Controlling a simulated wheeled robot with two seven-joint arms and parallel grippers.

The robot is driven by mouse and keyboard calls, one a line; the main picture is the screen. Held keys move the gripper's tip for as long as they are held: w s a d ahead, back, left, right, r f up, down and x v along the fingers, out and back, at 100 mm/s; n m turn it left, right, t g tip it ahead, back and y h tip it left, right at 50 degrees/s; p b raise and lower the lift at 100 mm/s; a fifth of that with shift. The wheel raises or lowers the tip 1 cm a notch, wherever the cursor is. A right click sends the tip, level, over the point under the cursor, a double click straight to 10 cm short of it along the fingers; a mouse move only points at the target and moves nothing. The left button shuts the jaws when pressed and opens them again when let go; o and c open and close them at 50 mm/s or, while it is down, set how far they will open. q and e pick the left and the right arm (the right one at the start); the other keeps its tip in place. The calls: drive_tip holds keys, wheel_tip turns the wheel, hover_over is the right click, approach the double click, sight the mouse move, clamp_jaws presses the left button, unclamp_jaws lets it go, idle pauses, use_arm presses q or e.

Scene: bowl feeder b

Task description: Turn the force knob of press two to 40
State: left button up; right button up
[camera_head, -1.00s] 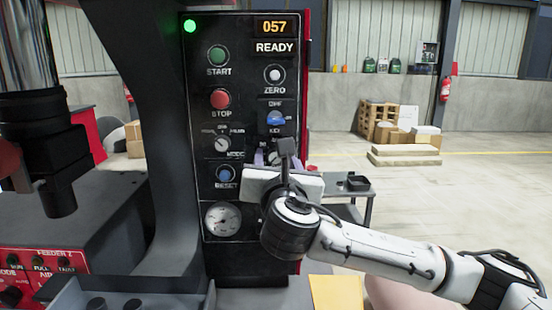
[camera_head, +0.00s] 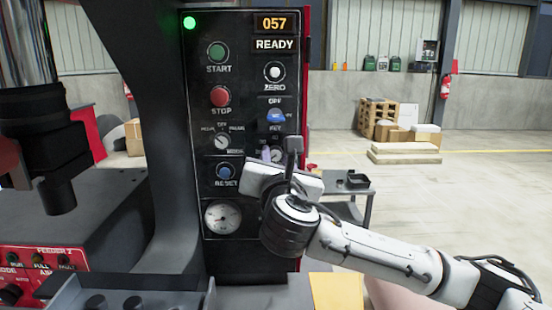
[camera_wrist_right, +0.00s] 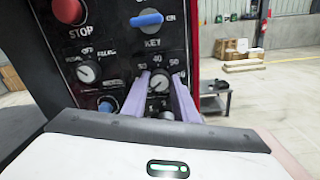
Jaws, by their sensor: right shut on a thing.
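The force knob (camera_wrist_right: 158,83) is a small round dial with a light pointer, low on the black panel of the press. Numbers including 40 and 50 are printed around it. In the head view the knob (camera_head: 277,155) is partly hidden by my right wrist. My right gripper (camera_wrist_right: 160,88) has its two purple fingers on either side of the knob and is shut on it. In the head view the right gripper (camera_head: 271,155) reaches the panel from the lower right. The exact pointer reading is too small to tell. My left gripper is not in view.
The display (camera_head: 274,24) reads 057 above READY, and a green lamp (camera_head: 190,23) is lit. The blue key switch (camera_head: 276,116) sits just above the knob, the blue reset button (camera_head: 225,171) to its left. A small cart (camera_head: 350,184) stands behind right.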

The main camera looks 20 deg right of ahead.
drive_tip(key=m, duration=0.6)
drive_tip(key=shift+f+b, duration=0.2)
drive_tip(key=shift+b, duration=0.1)
drive_tip(key=m, duration=0.6)
drive_tip(key=shift+a+m+b, duration=0.1)
drive_tip(key=shift+m+b, duration=0.2)
drive_tip(key=shift+m, duration=0.1)
drive_tip(key=m, duration=0.6)
drive_tip(key=shift+m+h+b, duration=0.3)
drive_tip(key=shift+b, duration=0.1)
drive_tip(key=m, duration=0.6)
drive_tip(key=shift+b, duration=0.35)
drive_tip(key=shift+m, duration=0.3)
drive_tip(key=o, duration=1.1)
drive_tip(key=shift+c, duration=0.2)
drive_tip(key=shift+s, duration=0.1)
